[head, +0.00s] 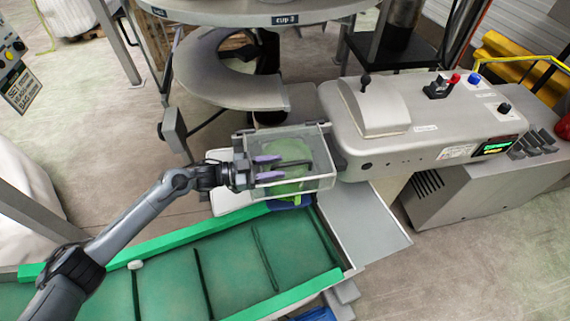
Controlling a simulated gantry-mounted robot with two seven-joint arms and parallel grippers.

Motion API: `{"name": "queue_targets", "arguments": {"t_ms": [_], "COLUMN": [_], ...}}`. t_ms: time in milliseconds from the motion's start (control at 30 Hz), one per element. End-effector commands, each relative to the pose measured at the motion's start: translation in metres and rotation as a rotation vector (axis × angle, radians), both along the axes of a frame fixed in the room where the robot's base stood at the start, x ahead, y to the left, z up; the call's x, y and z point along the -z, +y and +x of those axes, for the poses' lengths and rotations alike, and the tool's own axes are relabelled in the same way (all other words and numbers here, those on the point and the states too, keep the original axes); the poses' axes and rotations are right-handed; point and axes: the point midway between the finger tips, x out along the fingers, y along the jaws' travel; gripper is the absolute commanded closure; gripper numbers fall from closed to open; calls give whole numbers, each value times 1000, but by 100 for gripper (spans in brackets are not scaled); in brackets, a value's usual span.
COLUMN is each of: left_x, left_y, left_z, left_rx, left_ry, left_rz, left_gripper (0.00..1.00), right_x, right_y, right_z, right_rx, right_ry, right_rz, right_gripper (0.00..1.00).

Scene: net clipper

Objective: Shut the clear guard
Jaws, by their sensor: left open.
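The clear guard (318,158) is a see-through box with pale edges, at the left end of the grey clipper machine (390,150). Something green, like a net bag (290,187), shows through it and at its lower edge. I cannot tell from this view how far the guard is swung. My left gripper (267,167) is at the guard's left side, with its two purple-tipped fingers apart and nothing between them that I can make out. The fingers overlap the guard in the picture; whether they touch it is unclear. My right gripper is out of view.
A green conveyor (225,265) with raised edges runs below the guard. A flat grey plate (362,225) lies to its right. A curved grey chute (215,75) stands behind.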

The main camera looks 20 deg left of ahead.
Motion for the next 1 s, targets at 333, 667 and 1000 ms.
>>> {"name": "queue_targets", "arguments": {"t_ms": [333,667,1000], "left_x": [1,0,0], "left_y": [48,60,59], "left_z": [-24,-30,-30], "left_rx": [-2,-1,-1], "left_ry": [1,0,0], "left_rz": [2,1,1], "left_gripper": [60,60,60], "right_x": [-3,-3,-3], "right_y": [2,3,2], "right_z": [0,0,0], "right_rx": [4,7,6], "right_ry": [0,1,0], "right_rz": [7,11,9], "right_gripper": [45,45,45]}}
